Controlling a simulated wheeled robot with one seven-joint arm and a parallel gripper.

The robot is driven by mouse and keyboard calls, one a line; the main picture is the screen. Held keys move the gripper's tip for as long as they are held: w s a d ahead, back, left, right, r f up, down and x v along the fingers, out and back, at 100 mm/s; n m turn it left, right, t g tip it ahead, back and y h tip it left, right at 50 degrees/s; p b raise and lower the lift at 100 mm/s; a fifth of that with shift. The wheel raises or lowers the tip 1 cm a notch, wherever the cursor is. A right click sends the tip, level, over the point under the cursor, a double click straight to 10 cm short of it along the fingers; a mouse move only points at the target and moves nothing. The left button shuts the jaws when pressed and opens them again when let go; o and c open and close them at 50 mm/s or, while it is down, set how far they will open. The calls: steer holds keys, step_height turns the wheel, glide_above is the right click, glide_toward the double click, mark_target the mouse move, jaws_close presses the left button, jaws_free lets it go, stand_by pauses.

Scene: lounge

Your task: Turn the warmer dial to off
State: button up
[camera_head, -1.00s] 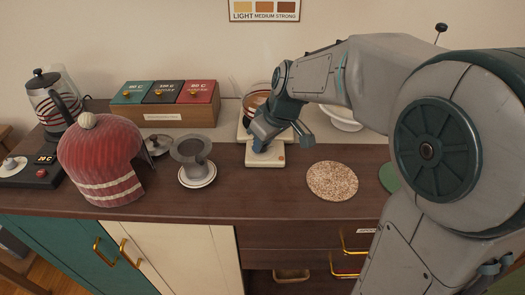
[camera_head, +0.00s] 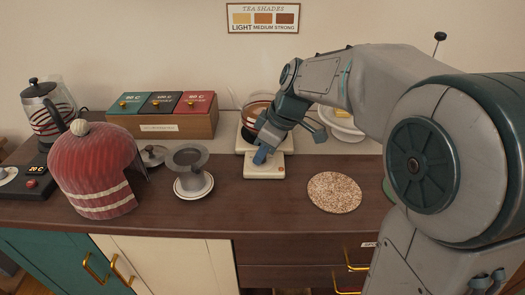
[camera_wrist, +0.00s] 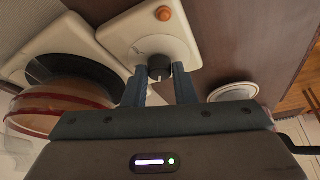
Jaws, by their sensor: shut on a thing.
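The warmer (camera_head: 248,141) is a cream unit near the back of the counter, with a glass pot of reddish-brown liquid (camera_head: 256,112) on its plate. Its control panel (camera_head: 264,170) juts toward the front. In the wrist view, the dark round dial (camera_wrist: 159,67) stands on this cream panel (camera_wrist: 130,35), with an orange knob or light (camera_wrist: 164,14) near the panel's edge. My gripper (camera_wrist: 159,76) has its two blue fingers on either side of the dial, shut on it. In the head view, my gripper (camera_head: 262,155) hides the dial. The dial's setting cannot be read.
A box with teal, black and red lids (camera_head: 170,125) is behind. A speckled round mat (camera_head: 334,192) lies right; a white bowl (camera_head: 342,125) stands behind my arm.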

steer(key=o, duration=1)
steer(key=shift+r, duration=0.15)
steer(key=p+v, duration=0.2)
steer(key=v, duration=1.1)
steer(key=shift+s+d+r, duration=0.1)
steer(key=shift+d+r, duration=0.1)
steer(key=shift+r, duration=0.05)
steer(key=s+d+f+m+h+p, duration=0.1)
steer(key=s+d+m+p, duration=0.2)
steer(key=s+m+p, duration=0.1)
steer(key=s+d+m+h+p, duration=0.1)
steer(key=s+d+m+p, duration=0.1)
steer(key=s+m+p, duration=0.2)
steer(key=s+d+f+m+t+h+p, duration=0.1)
steer(key=s+d+m+h+p, duration=0.1)
steer(key=s, duration=0.6)
steer(key=shift+s+d+f+m+p, duration=0.15)
steer(key=shift+d+m+p, duration=0.25)
steer(key=shift+m+p, duration=0.4)
steer(key=shift+s+d+f+m+p, duration=0.15)
steer(key=shift+d+m+p, duration=0.35)
steer(key=shift+m, duration=0.5)
